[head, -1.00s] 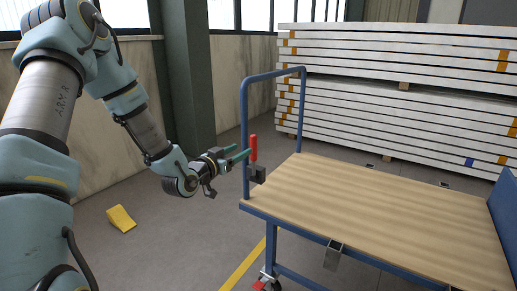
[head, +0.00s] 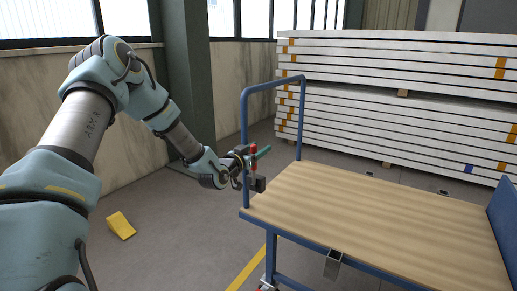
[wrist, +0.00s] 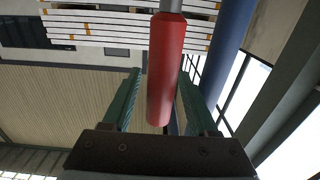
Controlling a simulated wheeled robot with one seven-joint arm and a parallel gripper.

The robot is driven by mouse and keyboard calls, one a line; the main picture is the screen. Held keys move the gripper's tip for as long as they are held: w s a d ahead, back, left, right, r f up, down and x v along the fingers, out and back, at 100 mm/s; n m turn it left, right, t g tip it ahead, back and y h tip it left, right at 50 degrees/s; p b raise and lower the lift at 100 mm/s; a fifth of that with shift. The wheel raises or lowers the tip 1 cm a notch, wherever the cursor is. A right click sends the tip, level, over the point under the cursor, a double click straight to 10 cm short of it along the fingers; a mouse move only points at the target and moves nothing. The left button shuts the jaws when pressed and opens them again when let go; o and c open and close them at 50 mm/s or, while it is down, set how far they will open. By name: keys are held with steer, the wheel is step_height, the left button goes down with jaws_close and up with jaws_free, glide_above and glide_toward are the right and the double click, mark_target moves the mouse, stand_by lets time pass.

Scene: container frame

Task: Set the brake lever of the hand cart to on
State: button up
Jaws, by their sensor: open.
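The hand cart has a wooden deck (head: 350,210) and a blue push handle (head: 244,130) at its left end. The brake lever, a red grip (head: 253,146), stands roughly upright at the near handle post above a dark block (head: 257,184). My gripper (head: 262,153) is at the lever, its green fingers partly covering it. In the wrist view, the red grip (wrist: 166,70) lies between the two open fingers (wrist: 158,85). A gap shows on the left; whether the right finger touches it I cannot tell.
A yellow wedge (head: 120,226) lies on the floor at left. A dark green pillar (head: 188,80) and a wall stand behind my arm. Stacked white panels (head: 400,90) stand behind the cart. The cart deck is empty.

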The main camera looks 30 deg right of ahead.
jaws_close()
stand_by(0.4)
stand_by(1.0)
